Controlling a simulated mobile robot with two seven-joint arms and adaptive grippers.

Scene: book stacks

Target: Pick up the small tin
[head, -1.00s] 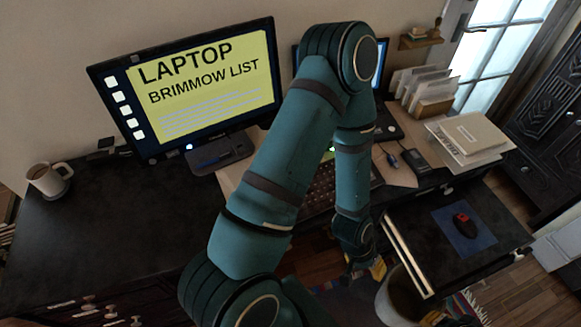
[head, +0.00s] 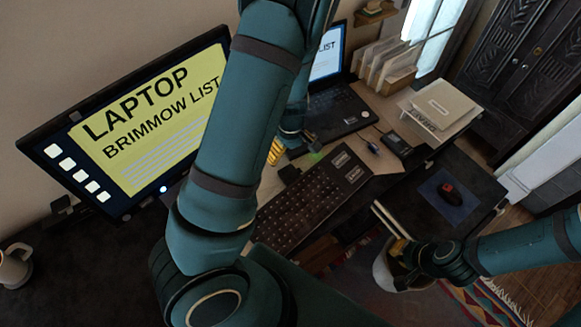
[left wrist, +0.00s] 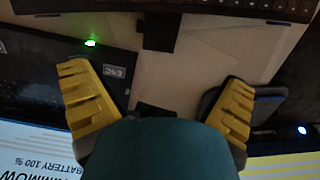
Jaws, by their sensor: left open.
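My left gripper (head: 288,146) is over the desk between the monitor and the laptop. Its yellow fingers are spread apart and empty in the left wrist view (left wrist: 160,105). I cannot pick out a small tin for certain in either view. A small dark object (left wrist: 155,112) lies between and beyond the fingers in the left wrist view, too dark to name. A dark block (left wrist: 160,32) is beside the keyboard. My right gripper (head: 405,255) is low at the right, by the bin; its opening is unclear.
The monitor (head: 140,120) stands left and the laptop (head: 340,112) stands behind the keyboard (head: 305,208). A mug (head: 14,266) is at far left. The bin (head: 385,268) stands below.

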